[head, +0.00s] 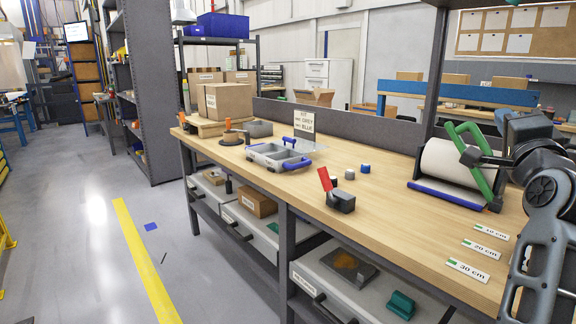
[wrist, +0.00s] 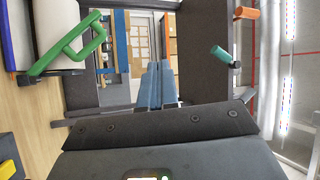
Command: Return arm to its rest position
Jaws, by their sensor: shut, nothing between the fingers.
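My arm (head: 545,200) stands at the right edge of the head view, folded upright beside the right end of the wooden workbench (head: 370,185). Part of it is cut off by the frame edge. In the wrist view, the two blue-grey fingers of my gripper (wrist: 157,68) lie side by side in the middle, closed together. Nothing is held between them. The fingers point toward the far wall and appear clear of the things around them. In the head view I cannot make out the fingers.
A paper roll dispenser (head: 450,165) with a green handle (head: 478,160) stands close to my arm; the handle also shows in the wrist view (wrist: 85,40). A red-handled tool (head: 335,192), a grey tray (head: 278,158) and boxes (head: 225,102) stand on the bench. The floor left is mostly clear.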

